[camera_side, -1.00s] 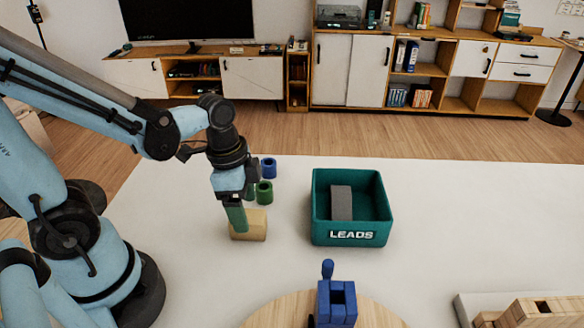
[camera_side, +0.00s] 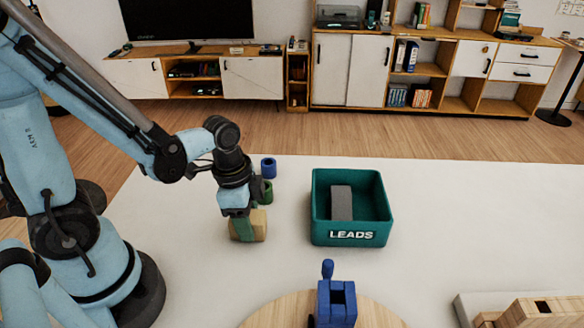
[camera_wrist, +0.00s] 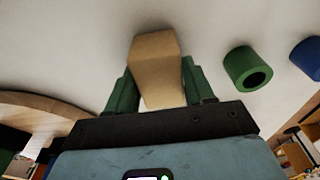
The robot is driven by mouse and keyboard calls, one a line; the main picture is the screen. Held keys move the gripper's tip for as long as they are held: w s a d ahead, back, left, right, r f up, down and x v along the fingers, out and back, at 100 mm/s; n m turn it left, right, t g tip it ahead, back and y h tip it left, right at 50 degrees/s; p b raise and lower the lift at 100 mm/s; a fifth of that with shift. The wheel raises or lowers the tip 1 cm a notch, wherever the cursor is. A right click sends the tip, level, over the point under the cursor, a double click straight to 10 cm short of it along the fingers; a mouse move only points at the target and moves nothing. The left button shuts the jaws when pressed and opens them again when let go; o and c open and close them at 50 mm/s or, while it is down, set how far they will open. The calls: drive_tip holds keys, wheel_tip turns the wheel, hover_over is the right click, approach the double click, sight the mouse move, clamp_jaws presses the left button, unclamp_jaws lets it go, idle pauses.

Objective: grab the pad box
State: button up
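The pad box is most likely the tan box (camera_side: 261,226) on the white table, in front of my arm. It also shows in the wrist view (camera_wrist: 157,65). My gripper (camera_side: 243,230) is down at the box, pointing downward. In the wrist view its green fingers (camera_wrist: 158,84) stand on either side of the box, with a narrow gap at the left finger. The gripper looks open around the box, not pressed on it. The near finger hides part of the box in the side view.
A green ring (camera_side: 266,192) and a blue ring (camera_side: 268,168) stand just behind the gripper. A teal LEADS bin (camera_side: 350,237) with a grey block (camera_side: 341,203) inside is to the right. A blue holder (camera_side: 337,303) stands on a round wooden board in front.

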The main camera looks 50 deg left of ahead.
drive_tip(key=c, duration=0.4)
drive_tip(key=shift+r, duration=0.2)
